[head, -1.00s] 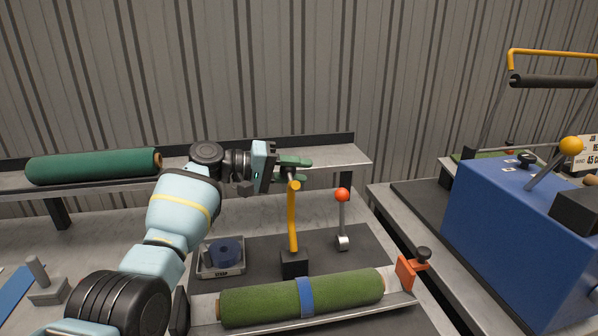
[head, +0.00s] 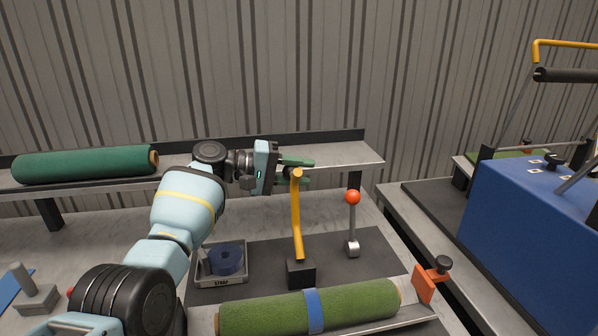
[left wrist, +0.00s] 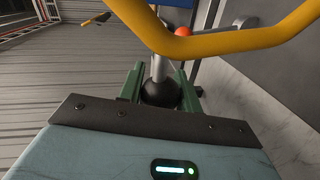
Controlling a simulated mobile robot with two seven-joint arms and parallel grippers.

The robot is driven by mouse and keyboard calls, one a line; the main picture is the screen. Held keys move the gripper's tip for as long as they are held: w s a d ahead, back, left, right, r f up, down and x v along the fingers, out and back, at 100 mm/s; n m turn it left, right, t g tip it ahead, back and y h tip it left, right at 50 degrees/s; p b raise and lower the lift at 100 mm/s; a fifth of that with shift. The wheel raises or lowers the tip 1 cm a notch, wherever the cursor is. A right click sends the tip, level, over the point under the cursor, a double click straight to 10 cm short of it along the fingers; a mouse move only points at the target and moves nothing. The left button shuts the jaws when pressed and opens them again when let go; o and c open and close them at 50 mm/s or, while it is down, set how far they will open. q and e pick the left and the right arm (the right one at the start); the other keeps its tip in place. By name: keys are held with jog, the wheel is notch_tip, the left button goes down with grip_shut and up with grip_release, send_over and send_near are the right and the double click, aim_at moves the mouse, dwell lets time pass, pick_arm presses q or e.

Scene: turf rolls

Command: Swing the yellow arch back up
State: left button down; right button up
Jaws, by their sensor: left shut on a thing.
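The yellow arch (head: 297,215) rises from a black block (head: 301,272) on the dark bench mat and is seen nearly edge-on. In the left wrist view the arch (left wrist: 225,42) crosses the top of the picture in front of the fingers. My left gripper (head: 297,162) is at the arch's upper end. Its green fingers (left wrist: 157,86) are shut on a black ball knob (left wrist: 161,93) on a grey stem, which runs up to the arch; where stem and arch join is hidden. My right gripper is not in view.
A red-topped lever (head: 352,225) stands right of the arch. A green turf roll with a blue strap (head: 360,298) lies in front, near an orange clamp (head: 424,285). A strap tray (head: 236,276) is to the left. A dark green roll (head: 85,164) lies on the back shelf.

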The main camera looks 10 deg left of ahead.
pick_arm(q)
jog(key=shift+f, duration=0.1)
jog(key=c, duration=1)
grip_release()
jog(key=shift+a, duration=0.1)
jog(key=v, duration=0.7)
jog(key=shift+s+a, duration=0.15)
jog(key=shift+a, duration=0.15)
